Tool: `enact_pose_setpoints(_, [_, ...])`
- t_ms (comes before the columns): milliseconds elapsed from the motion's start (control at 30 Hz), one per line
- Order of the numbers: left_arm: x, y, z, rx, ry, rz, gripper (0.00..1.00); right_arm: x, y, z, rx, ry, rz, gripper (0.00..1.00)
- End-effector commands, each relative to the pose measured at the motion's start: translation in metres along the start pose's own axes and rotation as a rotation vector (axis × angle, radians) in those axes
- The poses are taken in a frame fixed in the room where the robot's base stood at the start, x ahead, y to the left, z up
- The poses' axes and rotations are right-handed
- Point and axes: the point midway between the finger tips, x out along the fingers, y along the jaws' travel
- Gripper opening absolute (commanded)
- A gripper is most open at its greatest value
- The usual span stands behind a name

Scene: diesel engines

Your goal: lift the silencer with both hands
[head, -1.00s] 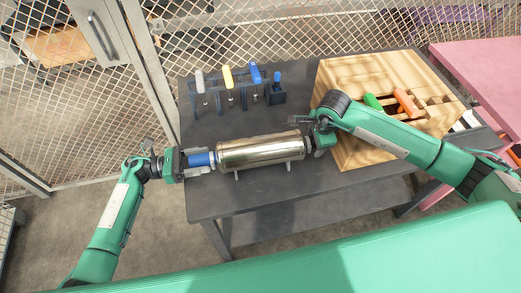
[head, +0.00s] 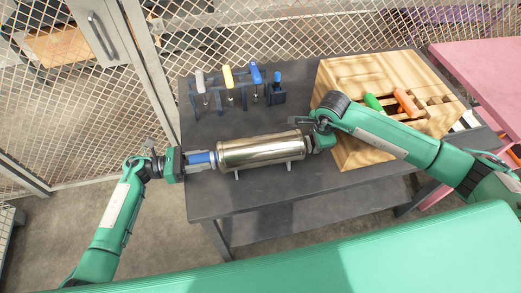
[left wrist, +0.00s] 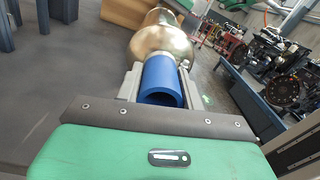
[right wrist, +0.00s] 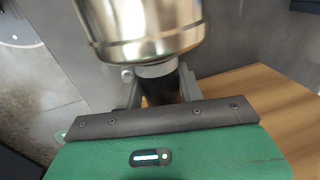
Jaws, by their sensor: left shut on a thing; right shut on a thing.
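The silencer (head: 262,151) is a shiny metal cylinder lying level above the dark table, with small feet under it and a blue pipe end (head: 201,158) on its left. My left gripper (head: 200,160) is shut on the blue pipe end; the left wrist view shows its fingers on both sides of the blue tube (left wrist: 161,80). My right gripper (head: 311,143) is shut on the silencer's right end; in the right wrist view its fingers flank a dark pipe stub (right wrist: 160,90) below the metal body (right wrist: 145,28). I cannot tell whether the feet touch the table.
The dark table (head: 235,205) has bare space in front of the silencer. Behind it stands a rack with several coloured-handled tools (head: 228,78). A wooden block holder (head: 360,72) with green and orange handles stands close by my right arm. A mesh fence (head: 200,30) is behind.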

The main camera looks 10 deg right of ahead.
Motion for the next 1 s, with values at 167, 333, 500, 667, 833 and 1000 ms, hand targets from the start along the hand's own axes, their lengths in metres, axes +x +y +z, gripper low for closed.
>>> enact_pose_setpoints(167, [0.001, 0.0, 0.005, 0.004, -0.005, -0.002, 0.0, -0.003, -0.002, 0.0, 0.001, -0.001, -0.005, 0.0])
enact_pose_setpoints(333, [0.001, -0.001, 0.009, 0.004, -0.005, -0.003, 0.0, -0.008, -0.003, 0.0, 0.001, -0.001, -0.004, 0.0])
enact_pose_setpoints(500, [0.001, -0.003, 0.018, 0.004, -0.005, -0.003, 0.0, -0.017, -0.005, 0.0, 0.001, -0.001, -0.004, 0.0])
enact_pose_setpoints(667, [0.001, -0.005, 0.029, 0.004, -0.006, -0.003, 0.0, -0.028, -0.007, 0.0, 0.001, -0.001, -0.004, 0.0])
enact_pose_setpoints(833, [0.001, -0.008, 0.042, 0.004, -0.006, -0.003, 0.0, -0.04, -0.009, 0.0, 0.001, -0.001, -0.004, 0.0])
enact_pose_setpoints(1000, [0.001, -0.009, 0.05, 0.004, -0.006, -0.003, 0.0, -0.049, -0.011, 0.0, 0.001, -0.001, -0.004, 0.0])
